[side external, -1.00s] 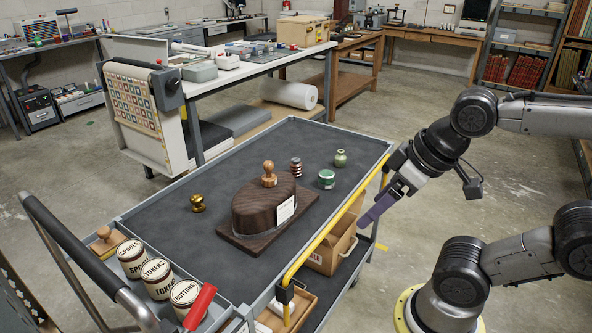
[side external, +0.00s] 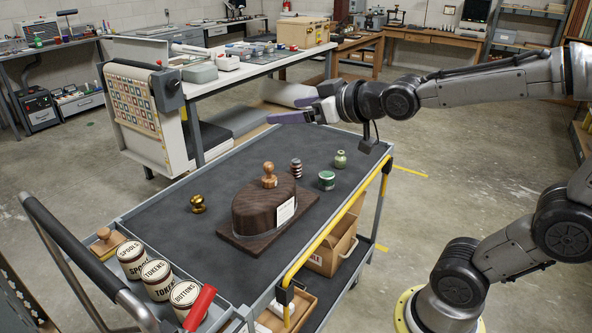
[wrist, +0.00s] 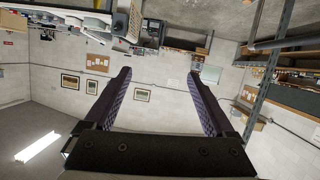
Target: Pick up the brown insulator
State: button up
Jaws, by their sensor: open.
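A small ribbed piece with dark brown and pale bands (side external: 296,167), which looks like the brown insulator, stands upright on the dark top of the grey cart (side external: 240,166). It is behind and right of a dark wooden block with a round wooden knob. My gripper (side external: 283,110) is in the air above the cart's far end, apart from the insulator, with its purple fingers pointing left. In the wrist view my gripper (wrist: 158,72) is open and empty. That view shows walls and shelves, with no insulator in it.
The wooden block (side external: 262,211) bears a label. A brass piece (side external: 198,204) stands left. Lettered tins (side external: 158,280) sit at the near end. The cart has a yellow rail (side external: 323,237).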

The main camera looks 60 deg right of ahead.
jog(key=w+d+f+m+t+h, duration=0.1)
jog(key=w+d+f, duration=0.3)
jog(key=w+d, duration=0.2)
jog(key=w+d+f+t+h, duration=0.1)
jog(key=w+d+f, duration=0.3)
jog(key=w+d, duration=0.15)
jog(key=m+g+h, duration=0.2)
jog(key=m+g, duration=0.1)
send_near(298, 165)
jog(key=shift+v, duration=1)
jog(key=shift+d+m, duration=0.2)
jog(key=shift+m, duration=0.1)
jog(key=x, duration=1.3)
jog(key=shift+w+f, duration=0.15)
jog(key=shift+w, duration=0.1)
grip_shut()
